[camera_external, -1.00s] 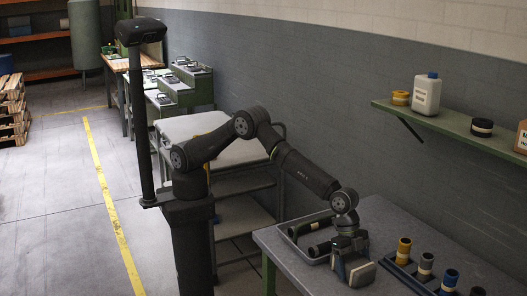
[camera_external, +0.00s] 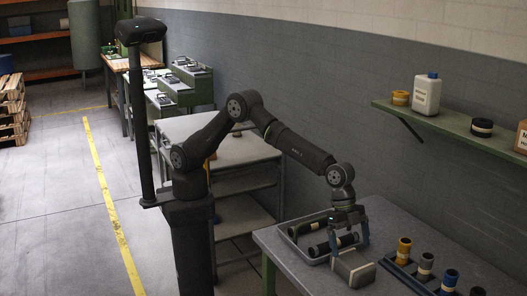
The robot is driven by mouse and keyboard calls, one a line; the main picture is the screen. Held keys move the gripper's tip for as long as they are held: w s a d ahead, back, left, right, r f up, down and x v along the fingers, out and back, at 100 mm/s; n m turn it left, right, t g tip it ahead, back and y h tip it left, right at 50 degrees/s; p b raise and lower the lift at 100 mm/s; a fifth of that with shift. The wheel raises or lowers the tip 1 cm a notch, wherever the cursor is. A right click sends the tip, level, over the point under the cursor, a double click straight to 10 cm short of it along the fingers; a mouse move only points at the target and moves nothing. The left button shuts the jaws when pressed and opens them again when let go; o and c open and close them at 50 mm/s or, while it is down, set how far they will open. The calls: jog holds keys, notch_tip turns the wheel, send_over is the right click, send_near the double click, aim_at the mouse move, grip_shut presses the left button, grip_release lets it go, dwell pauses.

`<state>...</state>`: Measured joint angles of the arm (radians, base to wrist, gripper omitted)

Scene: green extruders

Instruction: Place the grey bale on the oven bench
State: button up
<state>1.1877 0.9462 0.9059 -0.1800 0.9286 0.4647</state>
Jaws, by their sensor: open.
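A grey block with a pale band, which looks like the grey bale (camera_external: 355,269), lies at the near edge of the grey-topped bench (camera_external: 385,222) at right. My gripper (camera_external: 350,244) is open just above and behind it, with its fingers spread and pointing down. The fingers partly overlap the bale in the picture, so I cannot tell whether they touch it. Which bench is the oven bench is not marked.
A grey tray (camera_external: 296,239) with dark rolls lies left of my gripper. A rack (camera_external: 409,271) of several coloured rolls stands to the right. A wall shelf (camera_external: 455,128) holds a white jug (camera_external: 427,94). A shelved trolley (camera_external: 245,150) stands behind my arm; green machines (camera_external: 183,86) stand farther back.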

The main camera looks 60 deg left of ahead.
aim_at(356, 262)
jog(key=shift+v, duration=2.1)
jog(key=x, duration=1.1)
jog(key=shift+f, duration=0.2)
jog(key=shift+d+f, duration=0.15)
jog(key=shift+d, duration=0.05)
jog(key=shift+r, duration=1.75)
jog(key=shift+f, duration=0.15)
